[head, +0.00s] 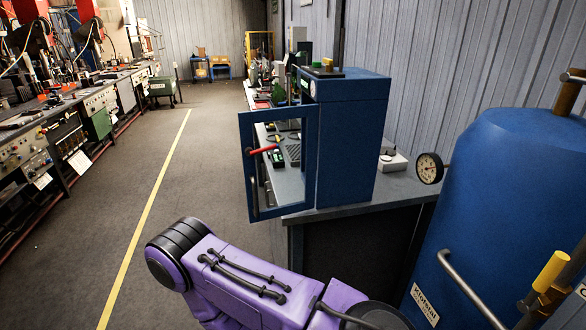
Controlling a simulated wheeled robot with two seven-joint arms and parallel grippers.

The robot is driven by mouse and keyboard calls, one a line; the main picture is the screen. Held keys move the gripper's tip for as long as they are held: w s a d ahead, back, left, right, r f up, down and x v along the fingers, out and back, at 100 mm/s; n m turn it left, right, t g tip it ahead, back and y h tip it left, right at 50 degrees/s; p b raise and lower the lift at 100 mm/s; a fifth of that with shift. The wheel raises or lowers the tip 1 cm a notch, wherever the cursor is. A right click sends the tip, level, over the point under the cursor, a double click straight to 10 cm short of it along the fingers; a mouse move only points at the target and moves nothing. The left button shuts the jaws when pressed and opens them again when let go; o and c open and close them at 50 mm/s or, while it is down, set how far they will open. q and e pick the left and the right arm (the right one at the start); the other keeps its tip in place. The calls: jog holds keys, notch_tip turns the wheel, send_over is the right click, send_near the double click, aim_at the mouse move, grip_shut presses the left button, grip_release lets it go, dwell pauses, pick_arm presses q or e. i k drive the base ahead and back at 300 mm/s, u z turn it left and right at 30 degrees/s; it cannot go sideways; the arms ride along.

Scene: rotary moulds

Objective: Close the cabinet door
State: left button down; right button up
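The blue cabinet (350,135) stands on a grey bench at the right of the head view. Its door (311,172), a blue frame around a see-through pane, stands open and swings out to the left of the cabinet. A purple arm of mine crosses the bottom middle of the view, below and in front of the door and apart from it in the picture. Neither of my grippers shows, so their positions relative to the door are hidden.
A blue tank (500,190) with a gauge (429,168) stands close at the right. The grey bench (400,190) juts out below the cabinet. Benches with equipment (95,100) line the left. The floor (180,150) with its yellow line is clear between them.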

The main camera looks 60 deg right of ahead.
aim_at(247, 118)
jog(key=z, duration=1.45)
